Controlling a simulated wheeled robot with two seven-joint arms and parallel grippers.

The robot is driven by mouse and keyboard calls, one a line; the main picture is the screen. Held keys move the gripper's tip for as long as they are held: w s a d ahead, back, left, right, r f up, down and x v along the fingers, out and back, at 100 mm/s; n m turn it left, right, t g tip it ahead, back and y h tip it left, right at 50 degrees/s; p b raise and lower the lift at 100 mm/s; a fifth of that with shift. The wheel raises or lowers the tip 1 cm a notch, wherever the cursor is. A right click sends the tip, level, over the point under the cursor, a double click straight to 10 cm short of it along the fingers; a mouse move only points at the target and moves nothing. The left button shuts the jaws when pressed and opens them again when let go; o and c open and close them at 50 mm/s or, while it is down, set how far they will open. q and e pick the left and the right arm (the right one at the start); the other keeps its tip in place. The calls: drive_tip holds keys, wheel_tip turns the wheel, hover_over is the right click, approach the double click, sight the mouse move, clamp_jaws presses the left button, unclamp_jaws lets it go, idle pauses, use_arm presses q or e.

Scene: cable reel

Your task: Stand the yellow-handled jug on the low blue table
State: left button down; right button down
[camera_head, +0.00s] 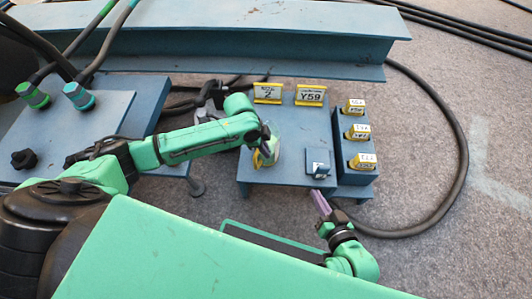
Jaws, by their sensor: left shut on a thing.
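The low blue table (293,137) stands in the middle of the head view, with two yellow-edged signs at its back. My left gripper (266,139) reaches over its left part from the left. It is shut on the jug (265,156), a small pale thing with some yellow showing. The jug is at the table's left side, partly covered by the gripper, and I cannot tell whether its base touches the table top. My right gripper (321,204) is beyond the table's front right corner, with purplish fingers pointing up and left; its opening is too small to tell.
A blue rack (347,147) with three yellow-labelled things stands along the table's right side. A small blue block (318,163) sits at the table's front right. A blue beam (240,45) lies behind. A black cable (463,160) loops on the floor at right.

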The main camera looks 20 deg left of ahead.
use_arm(q)
drive_tip(key=shift+w+f, duration=0.1)
drive_tip(key=shift+f, duration=0.3)
drive_tip(key=c, duration=0.9)
unclamp_jaws()
drive_tip(key=shift+r, duration=0.15)
